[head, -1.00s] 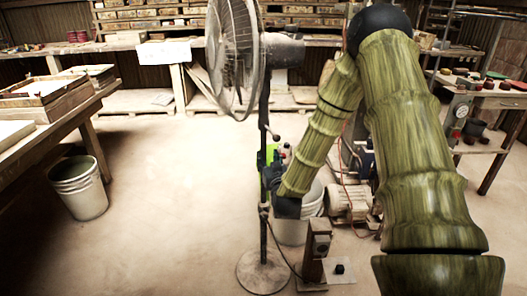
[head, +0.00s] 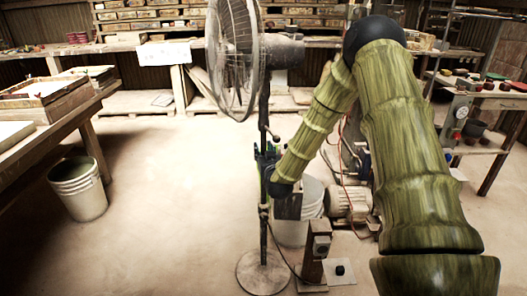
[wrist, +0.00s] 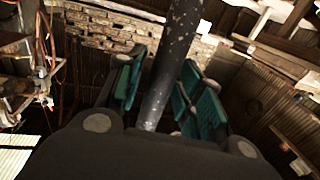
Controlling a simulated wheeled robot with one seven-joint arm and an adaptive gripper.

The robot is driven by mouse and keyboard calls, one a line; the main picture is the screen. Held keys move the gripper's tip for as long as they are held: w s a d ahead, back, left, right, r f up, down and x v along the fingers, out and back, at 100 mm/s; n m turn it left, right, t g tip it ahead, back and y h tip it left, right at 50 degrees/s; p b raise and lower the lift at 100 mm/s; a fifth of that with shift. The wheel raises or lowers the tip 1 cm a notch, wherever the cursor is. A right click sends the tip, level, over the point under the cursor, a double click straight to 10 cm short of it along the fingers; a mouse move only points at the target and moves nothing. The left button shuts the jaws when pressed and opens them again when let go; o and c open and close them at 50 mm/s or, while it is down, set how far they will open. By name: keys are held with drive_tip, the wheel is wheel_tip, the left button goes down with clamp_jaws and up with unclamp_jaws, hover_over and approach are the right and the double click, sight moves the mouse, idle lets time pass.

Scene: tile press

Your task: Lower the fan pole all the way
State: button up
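The standing fan has a caged head (head: 235,55), a dark pole (head: 264,222) and a round base (head: 264,273) on the floor. The pole is upright, with a small knob on its right at mid height. My gripper (head: 266,168) is at the pole just below that knob. In the wrist view the speckled pole (wrist: 172,65) runs between the green fingers of my gripper (wrist: 165,95). The fingers stand apart on either side, with a gap visible on the left. Whether the right finger touches the pole is unclear.
A white bucket (head: 294,230) and a motor (head: 347,202) stand behind my arm. A small post on a plate (head: 314,252) is right of the fan base. Another bucket (head: 77,188) is by the left table (head: 60,122). The floor left of the fan is clear.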

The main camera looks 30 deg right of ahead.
clamp_jaws()
wheel_tip(320, 180, down, 18)
drive_tip(key=b, duration=0.7)
drive_tip(key=shift+s+f, duration=0.1)
drive_tip(key=shift+o, duration=1.8)
unclamp_jaws()
drive_tip(key=shift+a, duration=0.1)
drive_tip(key=v, duration=1.2)
